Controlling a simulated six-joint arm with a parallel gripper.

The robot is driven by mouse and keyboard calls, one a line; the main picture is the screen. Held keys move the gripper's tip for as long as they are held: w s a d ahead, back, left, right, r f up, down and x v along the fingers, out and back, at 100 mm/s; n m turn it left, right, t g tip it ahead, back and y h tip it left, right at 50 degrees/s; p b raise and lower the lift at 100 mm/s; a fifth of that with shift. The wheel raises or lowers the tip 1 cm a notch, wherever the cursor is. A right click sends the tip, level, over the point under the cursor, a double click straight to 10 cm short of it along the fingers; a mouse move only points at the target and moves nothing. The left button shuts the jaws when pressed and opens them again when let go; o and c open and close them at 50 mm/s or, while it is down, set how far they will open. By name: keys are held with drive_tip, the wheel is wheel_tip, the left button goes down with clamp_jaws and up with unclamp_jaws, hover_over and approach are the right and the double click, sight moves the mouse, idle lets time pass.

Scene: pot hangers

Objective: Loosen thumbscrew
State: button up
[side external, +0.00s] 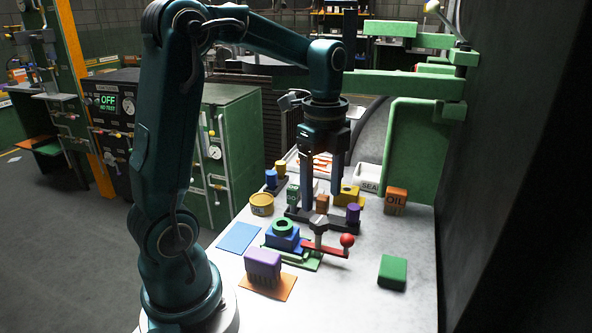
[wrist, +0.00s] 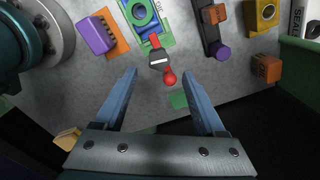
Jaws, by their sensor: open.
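A small purple cylindrical knob (side external: 353,213) stands at one end of a dark bar-shaped fixture that also carries an orange block (side external: 322,203). It is probably the thumbscrew. The knob also shows in the wrist view (wrist: 221,52), right of my fingers. My gripper (side external: 321,201) points down over the bench with its blue fingers spread wide and nothing held. In the wrist view, a red ball-ended lever (wrist: 170,78) appears between the fingertips (wrist: 161,72). The lever joins a blue block with a green ring (side external: 283,229).
A purple block (side external: 262,263) and green block (side external: 392,272) stand toward the front. An orange OIL box (side external: 396,200), yellow block (side external: 349,195) and yellow tin (side external: 262,204) stand around the fixtures. Green upright structure (side external: 412,150) rises behind.

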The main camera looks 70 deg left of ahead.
sight(319, 219)
drive_tip(key=shift+s+a+f, duration=0.1)
drive_tip(key=shift+a+f, duration=0.05)
drive_tip(key=shift+f, duration=2.65)
clamp_jaws()
